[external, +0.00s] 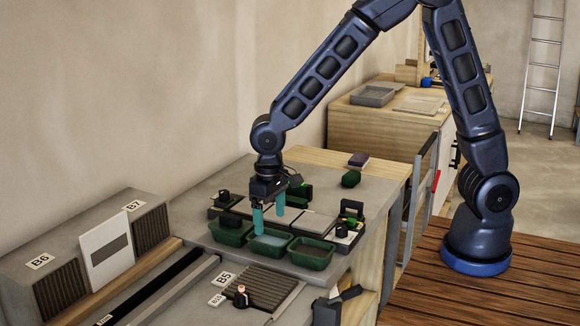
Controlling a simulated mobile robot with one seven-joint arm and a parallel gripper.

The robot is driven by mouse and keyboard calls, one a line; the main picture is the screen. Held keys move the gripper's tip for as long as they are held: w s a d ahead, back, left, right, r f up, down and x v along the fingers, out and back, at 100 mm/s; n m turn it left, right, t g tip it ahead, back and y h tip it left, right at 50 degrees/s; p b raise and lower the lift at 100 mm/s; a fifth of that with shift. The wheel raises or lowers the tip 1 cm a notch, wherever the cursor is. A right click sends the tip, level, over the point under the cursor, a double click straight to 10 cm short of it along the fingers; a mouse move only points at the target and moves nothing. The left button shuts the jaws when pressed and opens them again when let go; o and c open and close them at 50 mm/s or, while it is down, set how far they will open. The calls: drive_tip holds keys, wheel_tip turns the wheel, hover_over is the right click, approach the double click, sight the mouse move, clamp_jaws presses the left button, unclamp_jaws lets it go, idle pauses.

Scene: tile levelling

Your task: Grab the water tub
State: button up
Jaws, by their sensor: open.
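The water tub (267,256) looks to be the middle of three dark green tubs, with a pale blue surface inside. It sits on the grey worktop between a left tub (229,238) and a right tub (312,261) with grey contents. My gripper (270,222) points down with its two teal fingers apart and nothing seen between them. The fingers are over the back of the water tub, one nearer its left side. I cannot tell whether they touch its rim.
Grey tiles (307,224) and dark green-and-black tools lie close behind the tubs. A black-and-green tool (344,231) stands at the right. A ribbed block marked B5 (262,287) lies in front. A dark block (358,160) sits farther back.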

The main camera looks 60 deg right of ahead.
sight(269, 237)
drive_tip(key=shift+a+f, duration=0.1)
drive_tip(key=shift+f, duration=3.15)
drive_tip(key=c, duration=1.1)
drive_tip(key=shift+w+r, duration=0.1)
drive_tip(key=shift+r, duration=0.05)
